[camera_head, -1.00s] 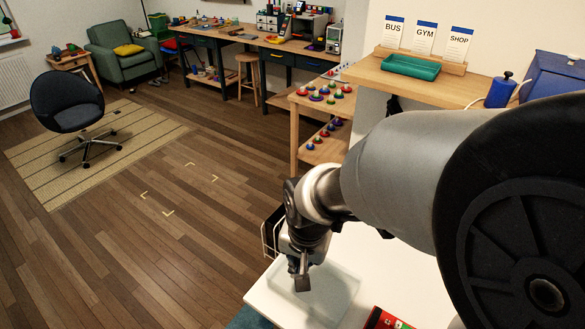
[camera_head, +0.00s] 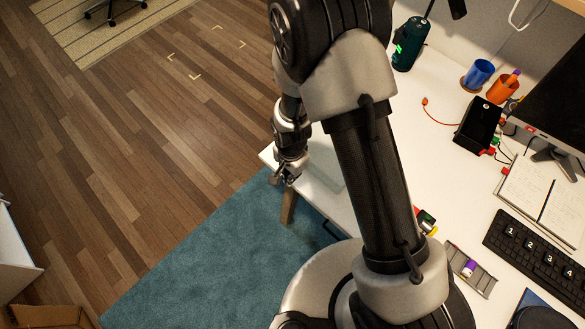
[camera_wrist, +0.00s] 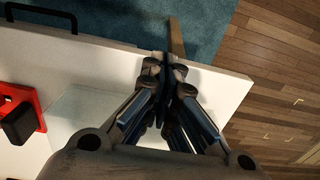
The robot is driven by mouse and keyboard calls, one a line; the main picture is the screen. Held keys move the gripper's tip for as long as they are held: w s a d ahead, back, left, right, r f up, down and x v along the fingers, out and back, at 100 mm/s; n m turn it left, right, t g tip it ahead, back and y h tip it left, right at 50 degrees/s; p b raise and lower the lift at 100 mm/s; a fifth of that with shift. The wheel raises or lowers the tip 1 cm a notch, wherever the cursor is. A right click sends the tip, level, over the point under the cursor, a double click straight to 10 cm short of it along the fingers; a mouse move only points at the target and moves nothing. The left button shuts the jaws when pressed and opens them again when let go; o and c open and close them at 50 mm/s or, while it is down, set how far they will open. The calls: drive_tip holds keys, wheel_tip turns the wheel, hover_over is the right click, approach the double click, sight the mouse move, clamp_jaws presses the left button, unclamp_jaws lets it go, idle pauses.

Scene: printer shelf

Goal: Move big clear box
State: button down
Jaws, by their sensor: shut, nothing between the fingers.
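The big clear box (camera_head: 328,168) stands on the left end of the white desk, partly hidden behind my arm. It is see-through and hard to make out. In the wrist view it shows as a pale square (camera_wrist: 75,108) left of and partly behind my fingers. My gripper (camera_head: 284,178) hangs at the desk's left edge, beside the box; its fingertips (camera_wrist: 163,66) are together with nothing between them. I cannot tell whether the gripper touches the box.
The white desk (camera_head: 405,135) holds a keyboard (camera_head: 535,250), an open notebook (camera_head: 540,200), blue (camera_head: 478,74) and orange (camera_head: 502,88) cups and a dark green bottle (camera_head: 410,44). A red and black item (camera_wrist: 22,118) lies near the box. The wooden floor at left is open, with corner marks (camera_head: 205,52).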

sight(301, 176)
drive_tip(key=f, duration=0.1)
drive_tip(key=w+d+f+b, duration=0.1)
drive_tip(key=w+f, duration=0.1)
drive_tip(key=shift+w+d+f, duration=0.15)
drive_tip(key=shift+d+f, duration=0.15)
drive_tip(key=shift+f, duration=0.05)
drive_tip(key=shift+w+d+r+b, duration=0.1)
drive_tip(key=shift+w+d+b, duration=0.2)
drive_tip(key=shift+w+d, duration=0.2)
drive_tip(key=w+d+b, duration=0.1)
drive_tip(key=w+d, duration=0.3)
drive_tip(key=w, duration=0.1)
drive_tip(key=w+d+b, duration=0.1)
drive_tip(key=w+d, duration=0.3)
drive_tip(key=w, duration=0.2)
drive_tip(key=w+d+b, duration=0.1)
drive_tip(key=w+d, duration=0.4)
drive_tip(key=w, duration=0.1)
